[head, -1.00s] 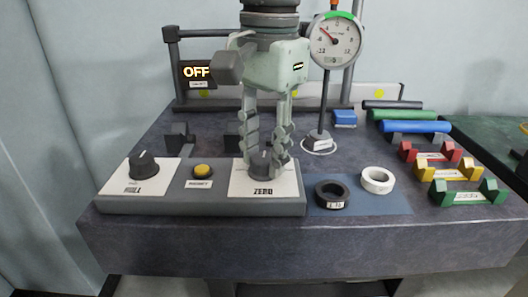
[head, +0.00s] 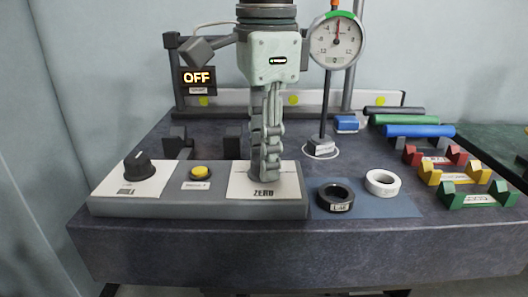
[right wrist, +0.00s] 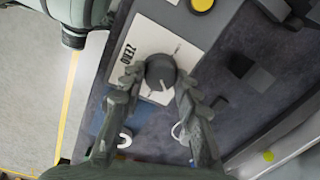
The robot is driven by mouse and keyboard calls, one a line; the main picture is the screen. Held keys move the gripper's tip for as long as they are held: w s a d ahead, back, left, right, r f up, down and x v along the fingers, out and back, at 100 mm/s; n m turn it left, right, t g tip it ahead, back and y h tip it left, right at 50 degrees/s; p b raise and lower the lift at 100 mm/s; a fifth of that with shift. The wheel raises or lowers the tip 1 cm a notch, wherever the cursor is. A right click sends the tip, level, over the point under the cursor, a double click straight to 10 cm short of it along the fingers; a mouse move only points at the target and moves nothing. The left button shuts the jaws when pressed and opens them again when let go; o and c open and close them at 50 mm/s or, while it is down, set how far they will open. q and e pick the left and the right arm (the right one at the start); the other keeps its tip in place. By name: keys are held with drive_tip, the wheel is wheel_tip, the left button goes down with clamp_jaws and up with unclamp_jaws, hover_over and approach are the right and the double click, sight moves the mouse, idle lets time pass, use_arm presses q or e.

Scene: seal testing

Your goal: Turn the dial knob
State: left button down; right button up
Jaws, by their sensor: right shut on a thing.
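The black dial knob on the white ZERO plate (head: 288,183) shows in the right wrist view (right wrist: 160,71), with a white pointer line on its top. In the head view it is mostly hidden behind my right gripper (head: 266,176). That gripper points down and is shut on the knob, one finger on each side. In the head view its fingers line up nearly one behind the other. The round gauge (head: 350,38) stands behind on a post, its needle pointing near the top. My left gripper is not in view.
Another black knob (head: 138,164) and a yellow button (head: 200,172) sit left on the same panel. A black ring (head: 336,195) and a white ring (head: 382,181) lie right of it. Coloured holders and rods are farther right. A display (head: 197,77) reads OFF.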

idle(0.3)
drive_tip(key=o, duration=1.2)
drive_tip(key=shift+c, duration=0.2)
wheel_tip(320, 180, up, 12)
drive_tip(key=shift+s, duration=0.25)
